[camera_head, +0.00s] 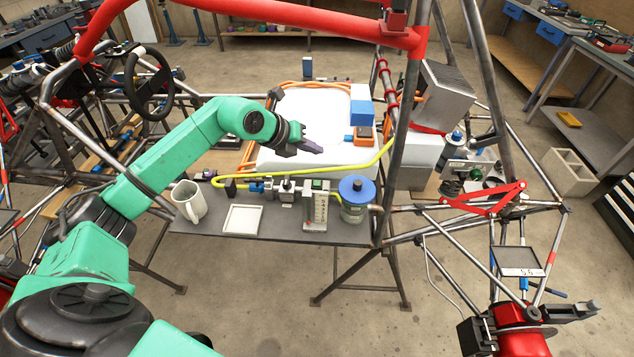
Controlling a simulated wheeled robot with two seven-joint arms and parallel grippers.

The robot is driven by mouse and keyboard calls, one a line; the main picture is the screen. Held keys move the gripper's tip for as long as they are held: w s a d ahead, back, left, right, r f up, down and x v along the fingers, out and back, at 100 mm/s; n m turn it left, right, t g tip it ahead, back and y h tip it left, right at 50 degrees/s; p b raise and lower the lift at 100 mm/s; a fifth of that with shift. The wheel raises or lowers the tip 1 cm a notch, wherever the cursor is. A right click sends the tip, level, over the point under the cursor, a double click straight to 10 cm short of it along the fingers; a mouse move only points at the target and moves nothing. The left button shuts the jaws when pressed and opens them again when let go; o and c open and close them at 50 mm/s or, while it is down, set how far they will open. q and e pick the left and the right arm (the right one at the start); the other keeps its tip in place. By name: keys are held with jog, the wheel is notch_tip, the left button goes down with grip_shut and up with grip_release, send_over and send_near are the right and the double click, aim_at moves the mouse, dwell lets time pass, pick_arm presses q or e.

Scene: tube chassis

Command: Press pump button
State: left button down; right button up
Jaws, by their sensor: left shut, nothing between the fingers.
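My left gripper (311,147) is shut and empty, with grey-purple fingers pointing right. In the picture it appears just above the row of small devices and in front of a white tank (300,115). A small device with a scaled white front (316,208) stands on the grey shelf (285,228), with a green button-like piece (318,184) on top. Other small fittings (287,190) sit to its left, and a blue-lidded jar (356,205) sits to its right. I cannot tell for sure which part is the pump button. My gripper appears apart from all of these. My right gripper is not in view.
A white mug (188,201) and a white square tray (243,219) stand on the shelf's left part. A yellow hose (350,168) curves behind the devices. A tube post (402,130) rises at the shelf's right, and a red tube (310,22) crosses above.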

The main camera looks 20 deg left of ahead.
aim_at(314, 185)
pick_arm(q)
jog(key=shift+f, duration=0.1)
notch_tip(314, 185, down, 9)
jog(key=b, duration=0.6)
jog(key=shift+r, duration=0.2)
dwell(1.5)
jog(key=shift+f+b, duration=0.4)
jog(key=shift+b, duration=0.15)
jog(key=shift+f+b, duration=0.35)
jog(key=shift+f, duration=0.15)
dwell(0.4)
jog(key=shift+r+p, duration=0.6)
jog(key=shift+r, duration=0.3)
jog(key=shift+r+p, duration=1.8)
jog(key=shift+r, duration=0.75)
